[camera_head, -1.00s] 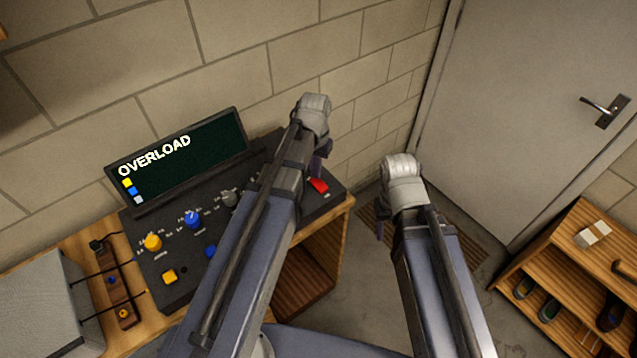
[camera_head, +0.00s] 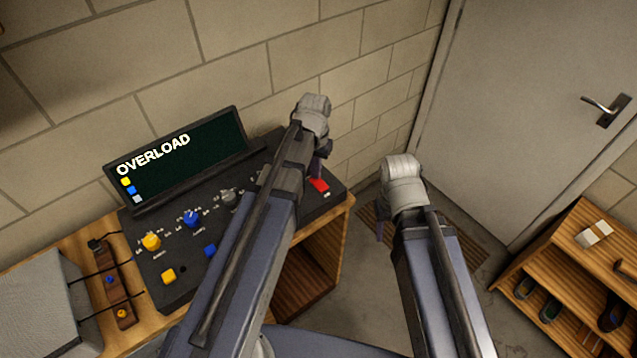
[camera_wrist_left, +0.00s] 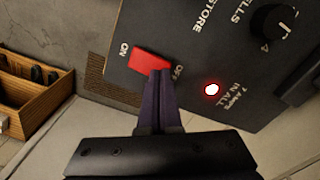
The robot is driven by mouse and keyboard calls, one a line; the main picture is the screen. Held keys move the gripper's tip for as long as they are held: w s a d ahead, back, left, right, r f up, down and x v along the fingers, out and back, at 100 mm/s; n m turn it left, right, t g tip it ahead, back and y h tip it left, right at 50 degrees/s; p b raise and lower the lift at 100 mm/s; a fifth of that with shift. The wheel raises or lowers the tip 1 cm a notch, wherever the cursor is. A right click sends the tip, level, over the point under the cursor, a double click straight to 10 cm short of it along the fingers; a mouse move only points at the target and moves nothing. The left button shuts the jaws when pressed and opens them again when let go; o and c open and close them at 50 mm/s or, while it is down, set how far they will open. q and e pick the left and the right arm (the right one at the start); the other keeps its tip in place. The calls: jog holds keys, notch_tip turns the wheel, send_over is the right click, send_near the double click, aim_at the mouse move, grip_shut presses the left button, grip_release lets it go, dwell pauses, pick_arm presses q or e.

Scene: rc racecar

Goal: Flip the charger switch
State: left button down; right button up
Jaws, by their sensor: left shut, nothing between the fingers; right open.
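The charger (camera_head: 178,262) is a black panel with knobs, buttons and a raised screen (camera_head: 190,150) reading OVERLOAD. Its red switch (camera_head: 319,187) is at the right end; in the left wrist view the red switch (camera_wrist_left: 148,62) lies between ON and OFF labels. My left gripper (camera_head: 321,172) is shut and empty. In the left wrist view its fingertips (camera_wrist_left: 160,76) overlap the switch's edge toward OFF; I cannot tell whether they touch. A red light (camera_wrist_left: 212,89) glows beside the fingers. My right gripper (camera_head: 380,230) is open and empty, right of the charger.
The charger stands on a wooden bench (camera_head: 338,222) against a block wall. A grey box (camera_head: 40,310) and a wooden block with plugs (camera_head: 118,290) are at left. A door (camera_head: 540,110) and a shoe rack (camera_head: 570,240) are at right.

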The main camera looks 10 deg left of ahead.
pick_arm(q)
jog(key=shift+f+b, duration=0.45)
jog(key=shift+f, duration=0.1)
jog(key=shift+r, duration=0.1)
notch_tip(320, 180, up, 7)
jog(key=p, duration=0.7)
dwell(0.3)
jog(key=shift+s+d, duration=0.1)
jog(key=s+d+f+m+b, duration=0.1)
jog(key=s+d+f+b, duration=0.1)
jog(key=s+d, duration=0.3)
jog(key=s+d+f+m+y+b, duration=0.1)
jog(key=s+d+f+b, duration=0.1)
jog(key=s+d, duration=0.3)
jog(key=s, duration=0.4)
jog(key=shift+f+b, duration=0.4)
